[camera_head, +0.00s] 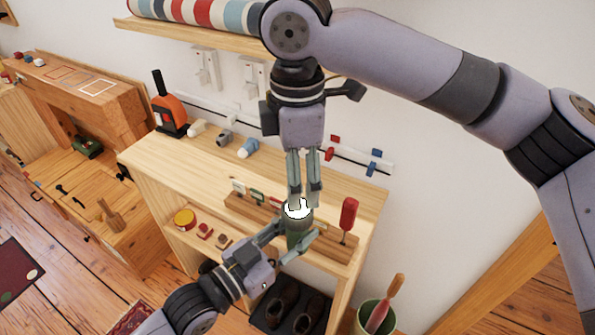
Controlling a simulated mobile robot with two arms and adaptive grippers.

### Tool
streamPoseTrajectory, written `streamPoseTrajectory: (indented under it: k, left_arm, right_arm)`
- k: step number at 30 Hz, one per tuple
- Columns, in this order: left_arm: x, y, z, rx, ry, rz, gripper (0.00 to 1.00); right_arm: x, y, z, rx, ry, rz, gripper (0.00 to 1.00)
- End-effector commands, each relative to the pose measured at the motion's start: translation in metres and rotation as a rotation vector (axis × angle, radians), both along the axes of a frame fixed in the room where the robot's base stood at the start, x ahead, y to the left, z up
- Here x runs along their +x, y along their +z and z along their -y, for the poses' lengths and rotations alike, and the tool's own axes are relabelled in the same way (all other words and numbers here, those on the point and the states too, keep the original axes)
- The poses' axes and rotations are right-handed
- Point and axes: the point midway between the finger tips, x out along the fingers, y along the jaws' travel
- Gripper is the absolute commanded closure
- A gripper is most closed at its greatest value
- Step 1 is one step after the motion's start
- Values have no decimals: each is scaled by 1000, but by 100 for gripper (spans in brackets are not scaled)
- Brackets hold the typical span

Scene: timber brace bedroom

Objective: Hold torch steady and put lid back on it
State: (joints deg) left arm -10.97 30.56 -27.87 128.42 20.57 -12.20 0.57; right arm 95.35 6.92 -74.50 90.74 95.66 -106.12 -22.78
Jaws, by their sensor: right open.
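The torch (297,238) is a dark green upright body with a bright white top (298,209), in front of the wooden cabinet. My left gripper (297,241) comes in from the lower left, with its fingers on either side of the torch body, closed around it. My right gripper (302,203) points straight down over the torch, its fingers slightly apart at the white top. Whether they touch it I cannot tell. I cannot make out a separate lid; the fingers partly cover the torch top.
The cabinet top (165,152) carries an orange-black tool (168,108) and small cylindrical pieces (247,148). A wooden rack (330,246) holds a red-handled tool (348,215) close to the right of the grippers. A wall shelf (190,42) is above; shoes (281,302) are below.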

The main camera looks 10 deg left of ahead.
Motion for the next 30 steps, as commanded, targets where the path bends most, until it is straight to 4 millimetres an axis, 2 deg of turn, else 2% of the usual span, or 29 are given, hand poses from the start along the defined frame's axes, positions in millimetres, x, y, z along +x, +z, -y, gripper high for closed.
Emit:
streamPoseTrajectory:
  k: [6,17,30]
  left_arm:
    - [0,1,0,-2,0,2,100]
    - [0,1,0,-2,0,2,100]
    - [0,1,0,-2,0,2,100]
  right_arm:
    - [0,2,0,1,79,-1,38]
    - [0,-3,0,1,77,-1,38]
    - [0,-64,1,0,74,-2,38]
